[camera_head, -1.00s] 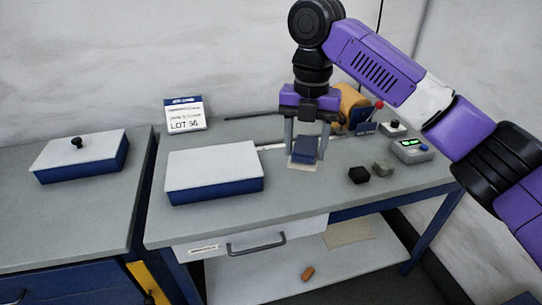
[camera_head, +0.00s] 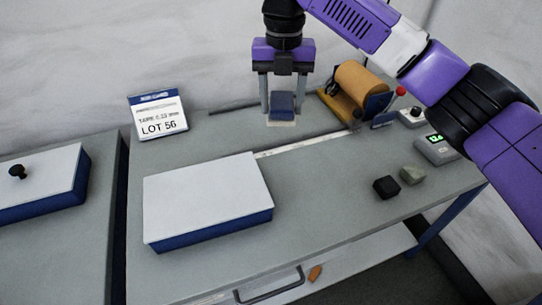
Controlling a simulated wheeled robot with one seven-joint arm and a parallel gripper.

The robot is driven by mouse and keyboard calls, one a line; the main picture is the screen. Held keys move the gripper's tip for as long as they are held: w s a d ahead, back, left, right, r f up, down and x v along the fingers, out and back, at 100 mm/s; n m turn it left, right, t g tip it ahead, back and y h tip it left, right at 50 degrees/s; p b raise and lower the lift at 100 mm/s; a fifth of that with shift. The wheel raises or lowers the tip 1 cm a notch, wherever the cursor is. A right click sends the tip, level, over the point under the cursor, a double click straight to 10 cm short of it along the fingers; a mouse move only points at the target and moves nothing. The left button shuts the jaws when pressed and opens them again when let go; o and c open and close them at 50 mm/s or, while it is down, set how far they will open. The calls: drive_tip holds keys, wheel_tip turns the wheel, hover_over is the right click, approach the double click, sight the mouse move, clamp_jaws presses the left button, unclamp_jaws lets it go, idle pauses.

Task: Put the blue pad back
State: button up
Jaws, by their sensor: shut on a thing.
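My gripper (camera_head: 282,108) points down over the back of the bench, left of the orange roll. Its two grey fingers are shut on the blue pad (camera_head: 283,101), which sits between them. A pale, flat piece (camera_head: 282,123) shows just below the pad; I cannot tell whether it is joined to the pad. Whether the pad touches the bench or hangs a little above it is also unclear.
A white-topped blue box (camera_head: 205,195) stands front left on the bench (camera_head: 330,215). A LOT 56 sign (camera_head: 158,115) stands behind it. The orange roll (camera_head: 362,85), black block (camera_head: 386,187), greenish stone (camera_head: 412,175) and display device (camera_head: 437,150) are to the right. A pale strip (camera_head: 305,144) crosses the bench.

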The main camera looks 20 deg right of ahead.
sight(278, 172)
drive_tip(key=shift+w+f, duration=0.25)
drive_tip(key=shift+f, duration=0.05)
wheel_tip(278, 172, down, 19)
drive_tip(key=shift+f+b, duration=0.15)
drive_tip(key=shift+b, duration=0.25)
drive_tip(key=shift+f, duration=0.2)
drive_tip(key=o, duration=1.3)
drive_tip(key=shift+r, duration=0.1)
wheel_tip(278, 172, up, 12)
drive_tip(key=shift+r, duration=0.1)
